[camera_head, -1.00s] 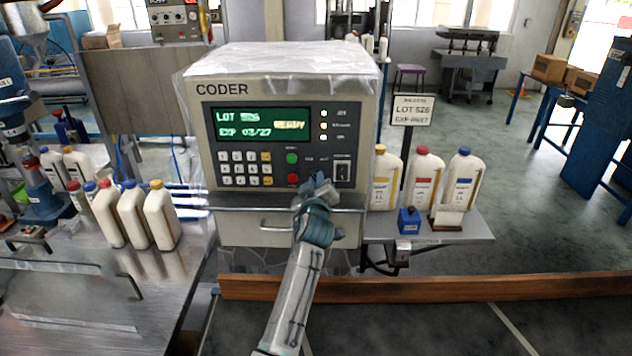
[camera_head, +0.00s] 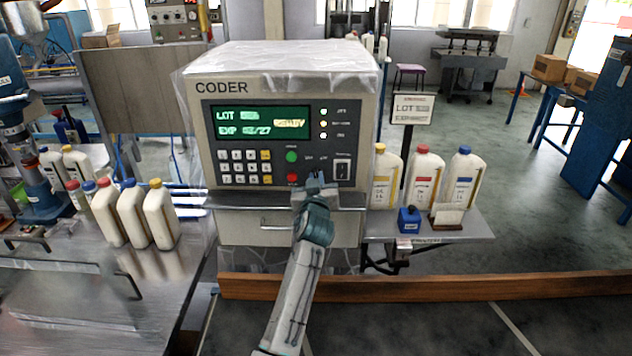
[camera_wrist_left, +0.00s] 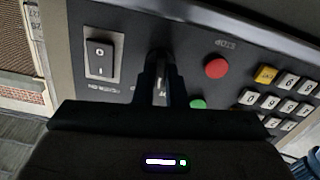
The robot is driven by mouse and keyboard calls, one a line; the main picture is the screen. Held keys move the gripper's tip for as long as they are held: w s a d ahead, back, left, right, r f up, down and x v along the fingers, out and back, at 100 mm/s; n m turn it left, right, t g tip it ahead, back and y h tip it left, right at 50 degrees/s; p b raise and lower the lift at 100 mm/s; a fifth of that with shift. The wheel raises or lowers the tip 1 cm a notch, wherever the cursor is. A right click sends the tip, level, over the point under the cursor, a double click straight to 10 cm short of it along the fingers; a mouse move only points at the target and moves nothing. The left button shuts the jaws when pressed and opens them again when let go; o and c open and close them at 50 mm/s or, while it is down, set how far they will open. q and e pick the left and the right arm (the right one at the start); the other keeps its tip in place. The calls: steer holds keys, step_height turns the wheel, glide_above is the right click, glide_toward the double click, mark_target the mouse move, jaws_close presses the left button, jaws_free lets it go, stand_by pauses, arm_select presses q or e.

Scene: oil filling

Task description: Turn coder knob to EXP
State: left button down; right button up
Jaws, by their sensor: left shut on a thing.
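The coder (camera_head: 285,130) is a beige box with a dark panel and a green display reading LOT and EXP lines. My left gripper (camera_head: 316,182) reaches up to the lower part of the panel, between the red button and the rocker switch. In the left wrist view my left gripper (camera_wrist_left: 160,75) is shut on the coder knob (camera_wrist_left: 159,88), a small part showing between its fingers. The knob's pointer and its EXP mark are hidden or too blurred to read. My right gripper is not in view.
On the panel are a rocker switch (camera_wrist_left: 100,55), a red button (camera_wrist_left: 216,68), a green button (camera_wrist_left: 198,103) and a keypad (camera_wrist_left: 280,95). Oil bottles stand left and right. A lot sign (camera_head: 412,109) stands at right.

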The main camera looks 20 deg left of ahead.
arm_select(q)
steer(key=m, duration=0.4)
steer(key=shift+r+m+p, duration=0.1)
steer(key=shift+m+p, duration=0.2)
steer(key=shift+p, duration=0.1)
steer(key=shift+d+m+p, duration=0.1)
steer(key=shift+m+p, duration=0.5)
steer(key=shift+m, duration=1.4)
steer(key=c, duration=1.5)
jaws_free()
steer(key=shift+w, duration=0.1)
steer(key=shift+f, duration=0.25)
